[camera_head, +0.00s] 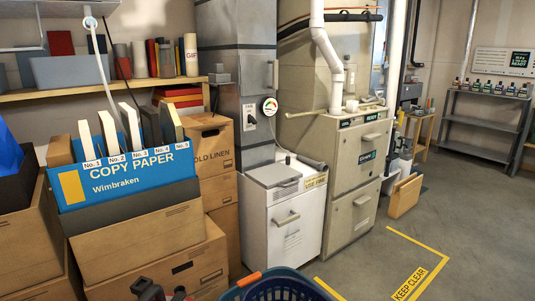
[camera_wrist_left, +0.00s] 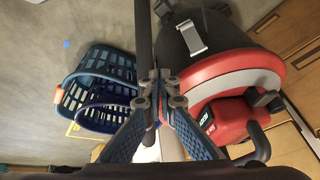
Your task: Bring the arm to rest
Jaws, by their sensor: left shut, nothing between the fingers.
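My left gripper (camera_wrist_left: 163,88) shows in the left wrist view. Its two patterned fingers come together at the tips and hold nothing. A black tube (camera_wrist_left: 145,35) runs behind the fingertips. A red, black and grey shop vacuum (camera_wrist_left: 235,75) lies to the right of the fingers. Neither arm can be clearly made out in the head view, and my right gripper is not in view.
Stacked baskets (camera_wrist_left: 98,82) stand on the floor; a blue basket (camera_head: 283,288) shows at the bottom of the head view. Cardboard boxes (camera_head: 165,270) and a blue copy paper box (camera_head: 125,178) fill the left. A white cabinet (camera_head: 295,240) stands mid-picture. Floor at right (camera_head: 470,230) is clear.

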